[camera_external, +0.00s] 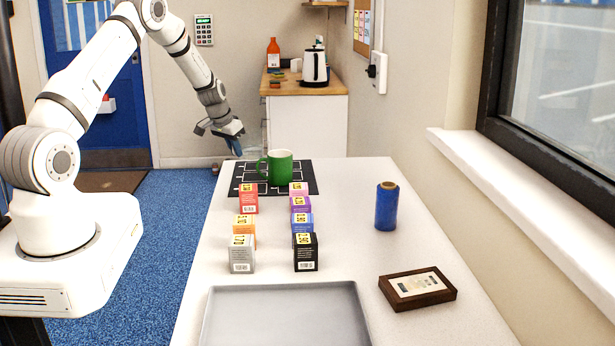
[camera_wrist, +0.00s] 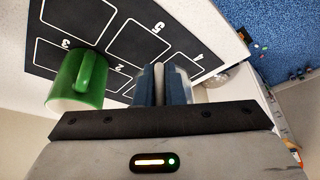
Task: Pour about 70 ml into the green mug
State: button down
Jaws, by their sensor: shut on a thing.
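The green mug (camera_external: 281,167) stands upright on the black numbered mat (camera_external: 246,179) at the table's far end. It also shows in the wrist view (camera_wrist: 70,92), near the 3 and 2 cells; I cannot see its contents. My gripper (camera_external: 236,146) is above the table's far left edge, left of the mug and higher than it. In the wrist view its blue fingers (camera_wrist: 162,84) are shut on a pale, thin part of a clear vessel (camera_wrist: 215,77). The vessel is mostly hidden, and its fill level and tilt cannot be told.
Several small cartons (camera_external: 304,252) stand in two rows in front of the mat. A grey tray (camera_external: 285,290) lies at the near edge. A blue cylinder (camera_external: 386,207) and a brown framed plaque (camera_external: 417,288) are on the right. The table between mat and cylinder is clear.

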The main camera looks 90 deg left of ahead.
jog(key=shift+f, duration=1.55)
